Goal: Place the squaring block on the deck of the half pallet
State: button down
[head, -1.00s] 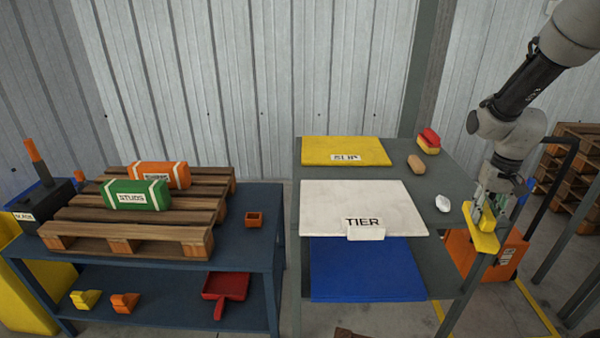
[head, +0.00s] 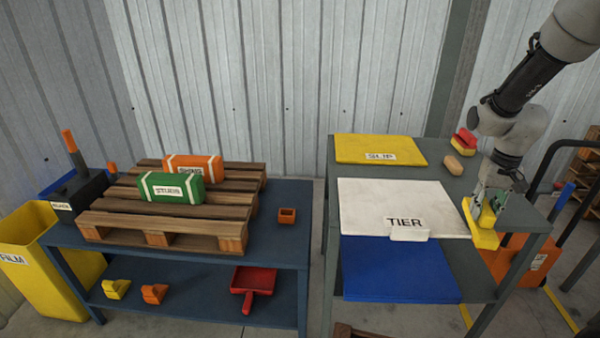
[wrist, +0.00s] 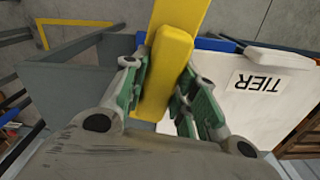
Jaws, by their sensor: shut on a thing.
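The yellow squaring block (head: 482,232) has an upright part and a flat foot. My gripper (head: 488,204) is shut on its upright part, at the right side of the grey table in the head view. In the wrist view the block (wrist: 165,70) sits between the green fingers, its foot pointing away. I cannot tell whether it touches the table. The wooden half pallet (head: 130,219) lies on the blue bench at the left, well away from my gripper. A green STUDS box (head: 171,190) and an orange box (head: 193,167) lie on its deck.
Bare deck shows in front of and right of the boxes. The grey table (head: 440,182) carries a white TIER sheet (head: 375,205), a yellow SLIP sheet (head: 375,148), a tan block (head: 460,164) and a red-yellow item. A dark bin with upright handles stands left of the pallet.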

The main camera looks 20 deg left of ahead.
aim_at(121, 185)
jog(key=i+j, duration=0.1)
jog(key=j, duration=0.2)
jog(key=i+j+u, duration=0.15)
jog(key=j, duration=0.75)
jog(key=i+j, duration=0.15)
jog(key=j, duration=0.45)
jog(key=j+u, duration=0.1)
jog(key=j, duration=0.5)
jog(key=i+j, duration=0.1)
jog(key=j, duration=0.45)
jog(key=i+j, duration=0.1)
jog(key=j, duration=0.5)
jog(key=i+j, duration=0.1)
jog(key=j, duration=0.5)
jog(key=i+j+u, duration=0.1)
jog(key=j, duration=0.45)
jog(key=i+j, duration=0.1)
jog(key=j, duration=0.5)
